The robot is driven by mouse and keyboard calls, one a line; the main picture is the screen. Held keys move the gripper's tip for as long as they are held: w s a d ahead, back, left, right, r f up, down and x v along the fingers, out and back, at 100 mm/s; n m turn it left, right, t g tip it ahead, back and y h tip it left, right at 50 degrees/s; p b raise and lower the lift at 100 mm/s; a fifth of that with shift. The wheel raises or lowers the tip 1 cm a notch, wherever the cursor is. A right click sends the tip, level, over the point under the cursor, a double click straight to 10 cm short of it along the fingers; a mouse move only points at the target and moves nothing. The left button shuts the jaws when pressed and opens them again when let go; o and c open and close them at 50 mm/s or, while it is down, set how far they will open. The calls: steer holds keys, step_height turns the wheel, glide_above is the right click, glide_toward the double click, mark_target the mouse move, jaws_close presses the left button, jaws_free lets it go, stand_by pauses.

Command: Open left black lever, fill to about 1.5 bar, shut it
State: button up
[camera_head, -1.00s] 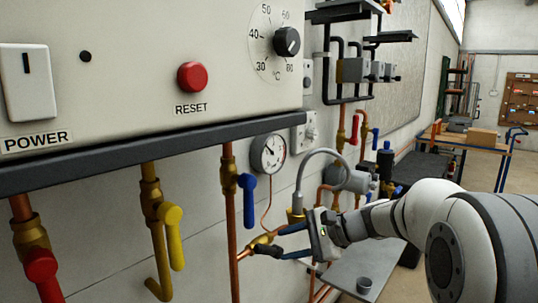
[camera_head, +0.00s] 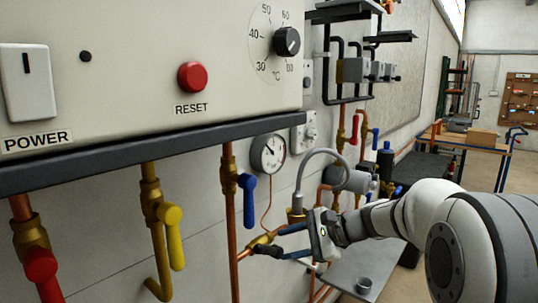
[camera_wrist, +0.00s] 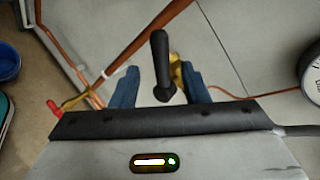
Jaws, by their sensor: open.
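The black lever (camera_head: 266,249) sits on a brass valve (camera_head: 259,240) on the copper pipework, below the round white pressure gauge (camera_head: 268,153). My gripper (camera_head: 283,242) reaches in from the right with its blue fingers apart. In the wrist view the lever (camera_wrist: 160,65) stands between the two blue fingers (camera_wrist: 160,88), with visible gaps on both sides. The brass valve (camera_wrist: 178,72) shows behind the right finger. The gauge's needle points up and left; its numbers are too small to read. The gauge is cut off at the right of the wrist view (camera_wrist: 312,72).
A blue lever (camera_head: 247,185), a yellow lever (camera_head: 172,230) and a red lever (camera_head: 42,272) hang on pipes under the boiler casing (camera_head: 120,85). A grey flexible hose (camera_head: 320,153) arches above my gripper. A grey shelf (camera_head: 365,270) with a small cup is below.

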mark_target(263, 246)
steer(key=shift+o, duration=0.2)
steer(key=a+r+h+p, duration=0.1)
steer(key=p, duration=0.2)
steer(key=a+g+h+p, duration=0.1)
steer(key=p, duration=0.3)
steer(key=shift+w+a+r, duration=0.1)
steer(key=shift+a+r, duration=0.05)
steer(key=shift+r, duration=0.25)
steer(key=h+p, duration=0.1)
steer(key=p, duration=0.1)
steer(key=a+h+p, duration=0.1)
steer(key=p, duration=0.1)
steer(key=a+n+h+p, duration=0.1)
steer(key=p, duration=0.1)
steer(key=shift+w+f+g+p, duration=0.2)
steer(key=shift+w+g+p, duration=0.05)
steer(key=shift+g+p, duration=0.1)
steer(key=x, duration=0.7)
steer(key=shift+f, duration=0.25)
steer(key=shift+w, duration=0.1)
steer(key=shift+d, duration=0.1)
jaws_close()
